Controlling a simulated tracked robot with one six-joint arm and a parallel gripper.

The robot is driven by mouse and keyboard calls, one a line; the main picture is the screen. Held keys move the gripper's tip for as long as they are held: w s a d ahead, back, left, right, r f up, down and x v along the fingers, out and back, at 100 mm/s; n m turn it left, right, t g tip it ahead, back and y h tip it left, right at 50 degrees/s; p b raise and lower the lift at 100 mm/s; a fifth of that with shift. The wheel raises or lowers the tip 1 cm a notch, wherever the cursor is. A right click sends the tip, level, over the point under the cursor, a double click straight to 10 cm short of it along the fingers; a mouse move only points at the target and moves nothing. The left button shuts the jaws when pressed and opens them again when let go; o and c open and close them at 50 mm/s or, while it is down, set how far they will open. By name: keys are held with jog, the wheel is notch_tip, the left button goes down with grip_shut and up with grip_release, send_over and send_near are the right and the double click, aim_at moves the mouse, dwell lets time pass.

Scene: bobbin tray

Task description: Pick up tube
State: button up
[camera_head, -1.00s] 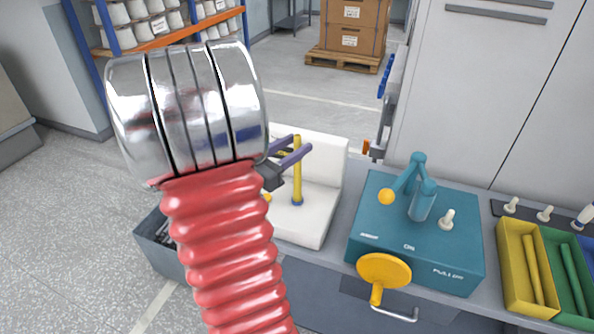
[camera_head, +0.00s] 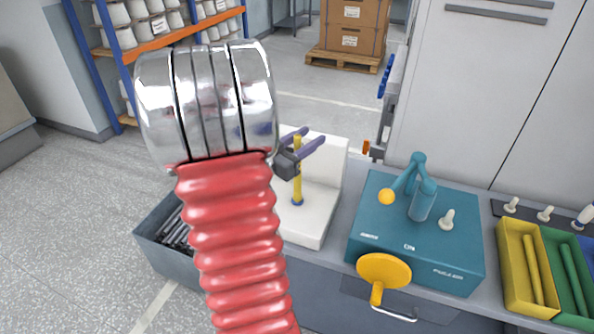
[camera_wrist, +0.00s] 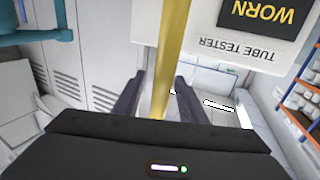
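A thin yellow tube (camera_head: 297,183) stands upright in a small blue seat on the white tube tester (camera_head: 320,215). My gripper (camera_head: 312,137) is at the tube's upper part, with its two purple fingers pointing away to the right, one on either side of the tube. In the wrist view the tube (camera_wrist: 166,60) runs between the open fingers (camera_wrist: 160,79), with a gap visible on both sides. The tester (camera_wrist: 215,30) shows its lettering and a black "WORN" label there, upside down. My red arm hides part of the tester's left side in the head view.
A teal machine (camera_head: 415,245) with a jointed arm and an orange paddle (camera_head: 384,270) stands right of the tester. A yellow bin (camera_head: 512,290) and a green bin (camera_head: 562,255) hold tubes at the far right. A grey bin (camera_head: 150,240) of dark rods is at the left.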

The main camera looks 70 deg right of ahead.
jog(key=shift+c, duration=0.2)
grip_shut()
dwell(0.5)
